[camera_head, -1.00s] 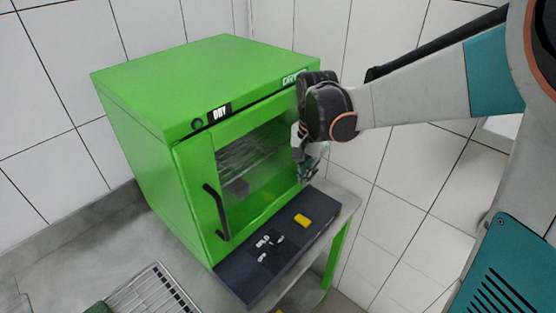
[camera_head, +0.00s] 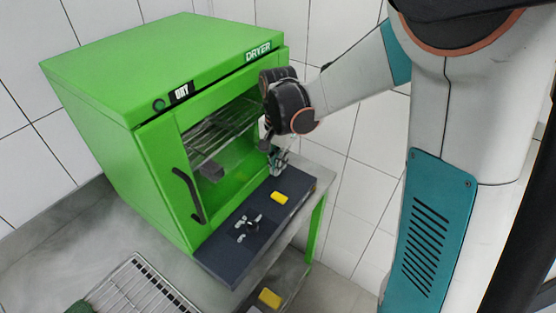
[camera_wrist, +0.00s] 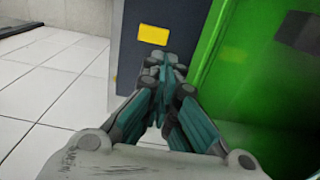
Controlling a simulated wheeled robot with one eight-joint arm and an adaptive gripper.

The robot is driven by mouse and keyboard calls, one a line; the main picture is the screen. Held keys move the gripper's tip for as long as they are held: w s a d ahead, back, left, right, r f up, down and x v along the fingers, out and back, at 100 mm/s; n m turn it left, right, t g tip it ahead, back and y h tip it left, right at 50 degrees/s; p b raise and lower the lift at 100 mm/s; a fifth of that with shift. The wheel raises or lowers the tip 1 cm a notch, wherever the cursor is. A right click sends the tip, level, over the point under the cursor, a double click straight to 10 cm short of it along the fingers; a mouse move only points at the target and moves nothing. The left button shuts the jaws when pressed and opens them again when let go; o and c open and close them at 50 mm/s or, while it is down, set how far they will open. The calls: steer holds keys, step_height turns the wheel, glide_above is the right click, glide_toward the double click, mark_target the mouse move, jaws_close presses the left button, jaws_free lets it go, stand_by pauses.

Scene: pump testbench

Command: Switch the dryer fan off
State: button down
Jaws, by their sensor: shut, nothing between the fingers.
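The green dryer (camera_head: 165,75) stands with its door, a dark handle (camera_head: 187,195) and a window facing me. In front of its base is a dark control panel (camera_head: 225,255). The panel bears a black knob (camera_head: 252,225) with small white labels around it, and a yellow rectangle (camera_head: 279,197) farther right. The knob's exact setting is too small to read. My gripper (camera_head: 277,168) is shut and empty, over the panel's right end beyond the yellow rectangle. In the wrist view my gripper (camera_wrist: 163,62) points toward the yellow rectangle (camera_wrist: 153,34); the knob is not visible there.
A wire rack (camera_head: 140,290) lies on the grey worktop at the lower left. Another yellow patch (camera_head: 270,298) shows below the worktop. Tiled walls stand behind and right.

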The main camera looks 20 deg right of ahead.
mark_target(279, 194)
step_height(279, 194, down, 9)
steer(key=shift+f+b, duration=0.1)
steer(key=shift+b, duration=1.05)
steer(key=shift+w+a+f+b, duration=0.1)
steer(key=shift+f+b, duration=0.35)
steer(key=shift+b, duration=0.05)
steer(key=shift+r, duration=0.2)
steer(key=shift+s, duration=0.2)
steer(key=shift+s+d+r, duration=0.3)
steer(key=shift+s+d, duration=0.1)
steer(key=shift+d, duration=0.05)
